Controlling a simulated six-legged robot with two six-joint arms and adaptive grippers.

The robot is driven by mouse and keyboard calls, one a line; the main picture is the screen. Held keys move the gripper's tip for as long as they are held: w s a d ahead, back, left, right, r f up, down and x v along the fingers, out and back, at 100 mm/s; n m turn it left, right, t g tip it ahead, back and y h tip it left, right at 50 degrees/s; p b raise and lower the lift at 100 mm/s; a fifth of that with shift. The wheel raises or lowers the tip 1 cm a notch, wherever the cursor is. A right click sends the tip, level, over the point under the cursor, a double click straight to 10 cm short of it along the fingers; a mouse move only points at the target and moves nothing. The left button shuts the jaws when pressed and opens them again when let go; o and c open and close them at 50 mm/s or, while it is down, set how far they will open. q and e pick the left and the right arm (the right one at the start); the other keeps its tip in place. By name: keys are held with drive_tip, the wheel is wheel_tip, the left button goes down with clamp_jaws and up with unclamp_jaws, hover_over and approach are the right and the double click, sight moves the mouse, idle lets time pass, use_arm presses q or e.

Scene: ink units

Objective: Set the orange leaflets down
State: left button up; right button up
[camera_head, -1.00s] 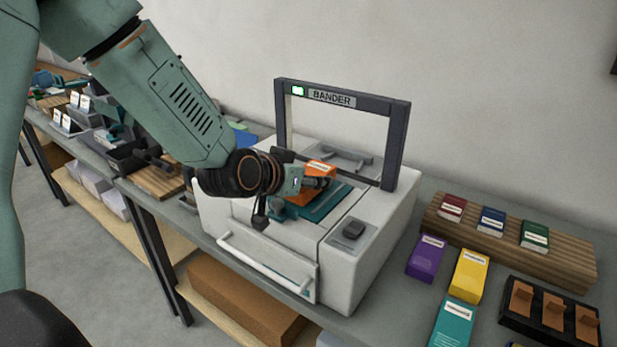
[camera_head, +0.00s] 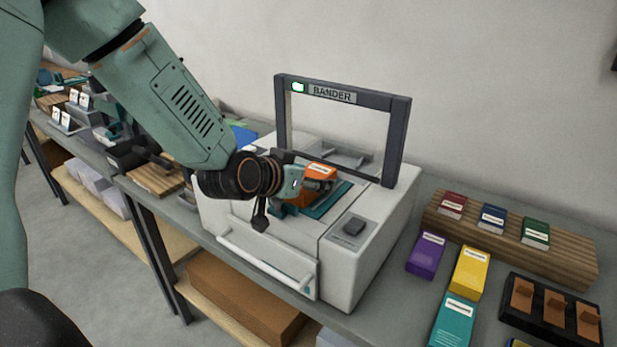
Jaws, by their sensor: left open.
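The orange leaflets (camera_head: 319,171) form a small stack with a white label on the teal bed (camera_head: 328,208) of the white bander (camera_head: 372,232), under its dark arch. My left gripper (camera_head: 308,188) is at the stack, its fingers open on the near side. The gripper and wrist hide part of the leaflets, so I cannot tell whether the fingers touch them. My right gripper is not in view.
Purple (camera_head: 427,254), yellow (camera_head: 469,272) and teal (camera_head: 453,318) packs lie on the bench right of the bander. A wooden rack (camera_head: 560,262) holds several small packs behind them. A black tray (camera_head: 510,322) with brown blocks stands at the lower right.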

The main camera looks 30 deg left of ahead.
use_arm(q)
drive_tip(key=shift+w+d+r+p, duration=0.1)
drive_tip(key=shift+w+r+p, duration=0.05)
drive_tip(key=shift+r+p, duration=0.35)
drive_tip(key=p+v, duration=0.2)
drive_tip(key=v, duration=0.3)
drive_tip(key=shift+s+r, duration=0.25)
drive_tip(key=shift+s, duration=0.05)
drive_tip(key=shift+s+r, duration=0.2)
drive_tip(key=shift+s, duration=0.15)
drive_tip(key=shift+s+a+r+p, duration=0.25)
drive_tip(key=shift+s+p, duration=0.2)
drive_tip(key=shift+p, duration=0.3)
drive_tip(key=shift+p+v, duration=0.85)
drive_tip(key=shift+v, duration=0.2)
drive_tip(key=p+v, duration=0.2)
drive_tip(key=p, duration=0.1)
drive_tip(key=shift+s+p, duration=0.35)
drive_tip(key=shift+p, duration=0.05)
